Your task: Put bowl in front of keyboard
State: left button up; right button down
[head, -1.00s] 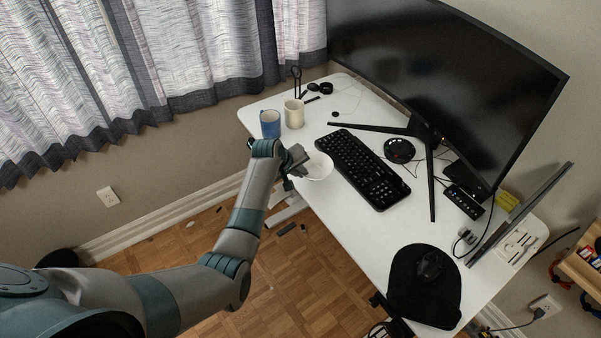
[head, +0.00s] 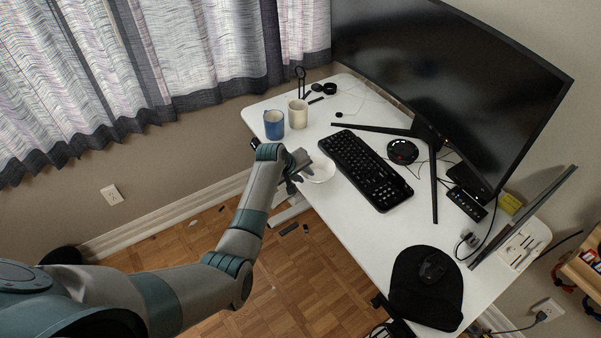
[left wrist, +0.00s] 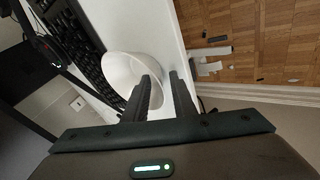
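The white bowl (head: 321,171) sits on the desk beside the near long edge of the black keyboard (head: 365,168), close to the desk's front edge. My left gripper (head: 299,178) is at the bowl's near-left side. In the left wrist view the gripper (left wrist: 162,76) is open, its two fingers apart. One finger overlaps the bowl (left wrist: 118,72) at its rim and the other is outside the bowl, with a gap between them. Whether either finger touches the bowl I cannot tell. The keyboard (left wrist: 75,42) also shows there. My right gripper is not in view.
A blue mug (head: 273,125) and a cream mug (head: 298,114) stand left of the bowl. The monitor (head: 450,80) and its stand are behind the keyboard. A black mat (head: 412,300) with a mouse lies at the right. The white desk (head: 365,235) is clear between bowl and mat.

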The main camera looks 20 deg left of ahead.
pick_arm(q)
jog(key=shift+r, duration=0.15)
jog(key=b+v, duration=0.1)
jog(key=v, duration=1.1)
dwell(0.3)
dwell(0.4)
jog(key=s+f+m+g+y, duration=0.1)
jog(key=s+f+m, duration=0.1)
jog(key=s+f, duration=0.75)
jog(key=s+f+m+g, duration=0.1)
jog(key=s+f, duration=0.4)
jog(key=f, duration=1)
jog(key=s+f+m+g+y, duration=0.1)
jog(key=s+f+m, duration=0.1)
jog(key=s+f, duration=0.8)
jog(key=s+f+m+g, duration=0.1)
jog(key=s+f, duration=0.5)
jog(key=s, duration=0.6)
jog(key=s+f+m, duration=0.3)
jog(key=s+f, duration=0.3)
jog(key=s, duration=0.7)
jog(key=s+f+m+g, duration=0.1)
jog(key=s+f, duration=0.5)
jog(key=s, duration=0.6)
jog(key=shift+s+d+f+m+g, duration=0.2)
jog(key=shift+f+m+g, duration=0.15)
jog(key=shift+m, duration=0.25)
